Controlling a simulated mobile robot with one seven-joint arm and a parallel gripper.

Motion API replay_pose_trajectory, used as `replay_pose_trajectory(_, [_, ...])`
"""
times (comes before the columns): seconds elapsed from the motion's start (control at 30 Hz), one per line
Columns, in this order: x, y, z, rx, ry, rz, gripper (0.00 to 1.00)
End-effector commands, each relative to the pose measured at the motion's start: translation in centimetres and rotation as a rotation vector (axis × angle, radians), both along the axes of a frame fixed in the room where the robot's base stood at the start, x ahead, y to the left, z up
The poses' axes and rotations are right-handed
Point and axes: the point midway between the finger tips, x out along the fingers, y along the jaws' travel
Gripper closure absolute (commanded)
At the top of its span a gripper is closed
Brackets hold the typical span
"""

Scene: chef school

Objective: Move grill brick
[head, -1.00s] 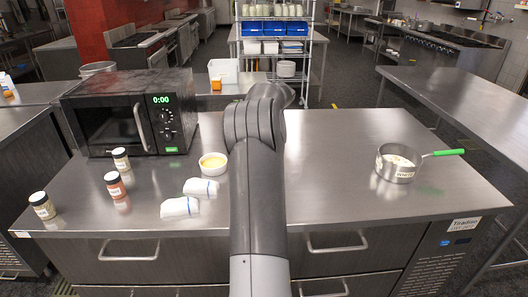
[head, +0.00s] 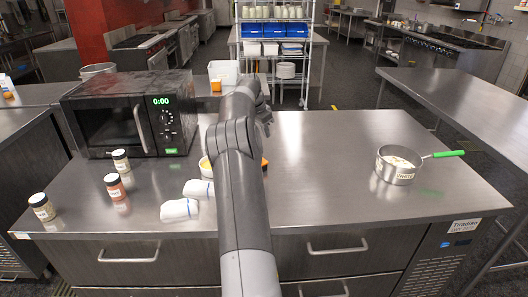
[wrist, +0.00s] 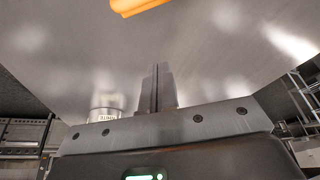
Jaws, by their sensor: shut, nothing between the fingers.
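No object shows clearly as a grill brick. A small orange piece (head: 264,162) peeks out just right of my arm on the steel counter. An orange block (wrist: 140,5), cut off by the top edge of the wrist view, may be the same thing. I cannot tell whether it is the grill brick. My gripper (wrist: 157,82) is shut and empty, its fingers pressed together and apart from the orange block. In the head view my gripper (head: 265,118) is over the back of the counter, partly hidden by my arm.
A microwave (head: 130,112) stands back left. Several spice jars, including a red-brown one (head: 115,186), and white folded cloths (head: 180,210) lie left of my arm. A yellow-filled bowl (head: 205,166) is mostly hidden. A green-handled saucepan (head: 398,165) stands right. The counter between arm and saucepan is clear.

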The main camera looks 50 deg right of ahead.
Motion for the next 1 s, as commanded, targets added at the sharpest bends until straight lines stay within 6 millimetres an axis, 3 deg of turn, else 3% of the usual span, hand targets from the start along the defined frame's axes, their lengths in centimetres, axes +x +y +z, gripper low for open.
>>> replay_pose_trajectory(0.17, [-0.2, -0.4, -1.5, 0.001, 0.001, 0.000, 1.00])
replay_pose_trajectory(0.6, [-0.9, -3.2, -10.0, 0.002, 0.000, 0.000, 1.00])
replay_pose_trajectory(0.8, [-0.1, -0.4, -9.6, 0.002, -0.002, 0.002, 1.00])
replay_pose_trajectory(1.0, [0.2, 0.7, -9.6, 0.001, -0.001, 0.001, 1.00])
